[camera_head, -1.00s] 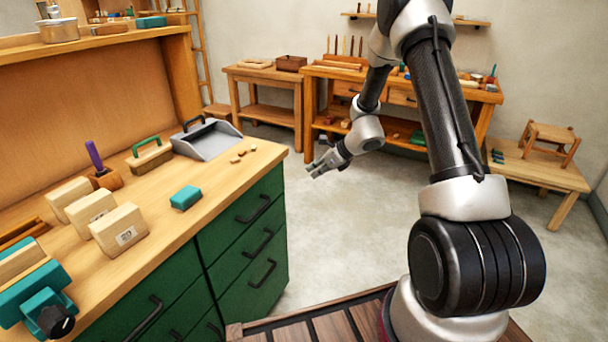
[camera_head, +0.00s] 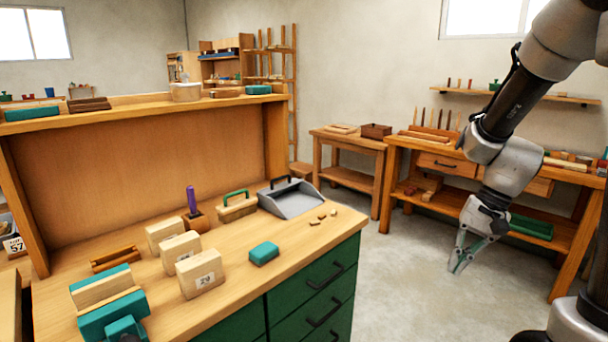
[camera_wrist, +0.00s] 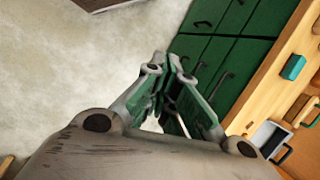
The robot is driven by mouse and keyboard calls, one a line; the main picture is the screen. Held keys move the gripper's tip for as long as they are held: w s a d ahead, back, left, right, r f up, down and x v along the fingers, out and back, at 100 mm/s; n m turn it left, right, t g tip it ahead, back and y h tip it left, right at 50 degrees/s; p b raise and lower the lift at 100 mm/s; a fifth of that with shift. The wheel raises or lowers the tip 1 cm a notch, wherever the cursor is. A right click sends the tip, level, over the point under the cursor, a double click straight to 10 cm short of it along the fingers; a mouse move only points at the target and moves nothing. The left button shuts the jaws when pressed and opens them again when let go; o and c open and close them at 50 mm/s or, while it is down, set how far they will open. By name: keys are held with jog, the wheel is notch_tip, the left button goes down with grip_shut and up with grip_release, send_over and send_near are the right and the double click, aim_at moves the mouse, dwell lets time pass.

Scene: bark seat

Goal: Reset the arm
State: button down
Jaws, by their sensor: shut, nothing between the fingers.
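My gripper (camera_head: 462,268) hangs at the end of my arm on the right of the head view, pointing down over the open floor. Its fingers are together with nothing between them. It is to the right of the green-drawered workbench (camera_head: 348,240) and apart from it. In the wrist view my gripper (camera_wrist: 162,62) also shows shut, with the bench's green drawers (camera_wrist: 215,45) beyond the fingers.
On the bench are a grey dustpan (camera_head: 292,200), a green-handled brush (camera_head: 237,208), a teal block (camera_head: 264,253), several pale wooden blocks (camera_head: 202,273) and a teal vise (camera_head: 110,312). A second workbench (camera_head: 400,165) stands behind my gripper. The floor (camera_head: 400,280) between is clear.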

jog(key=s+d+r+n+t+h, duration=0.3)
jog(key=s+r+n, duration=0.3)
jog(key=s+r, duration=0.6)
jog(key=shift+s+d+r+t+h, duration=0.15)
jog(key=shift+s+r+t+h, duration=0.25)
jog(key=shift+r+t, duration=0.7)
jog(key=shift+w+r, duration=0.1)
jog(key=shift+r, duration=0.05)
